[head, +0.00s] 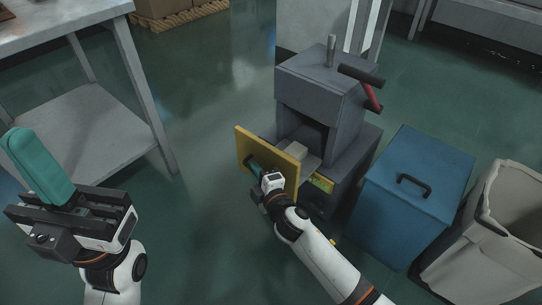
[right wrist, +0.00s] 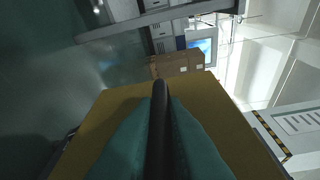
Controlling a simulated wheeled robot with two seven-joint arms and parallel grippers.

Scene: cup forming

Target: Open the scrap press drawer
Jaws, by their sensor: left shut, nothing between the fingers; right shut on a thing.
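The grey scrap press (head: 315,95) stands on the floor at the centre of the head view. Its drawer has a yellow front (head: 284,152) and stands out from the press opening, with a pale grey block (head: 291,145) behind the front. My right gripper (head: 252,166) is at the outer face of the yellow front, shut on the dark drawer handle. In the right wrist view the dark handle (right wrist: 158,135) lies between the teal fingers, before the yellow front (right wrist: 208,112). My left gripper (head: 26,142) is shut and empty, raised at the far left.
A blue bin (head: 415,190) with a black lid handle stands right of the press, with a beige open bin (head: 500,240) beyond it. A grey table (head: 100,130) stands at the upper left. The floor between table and drawer is clear.

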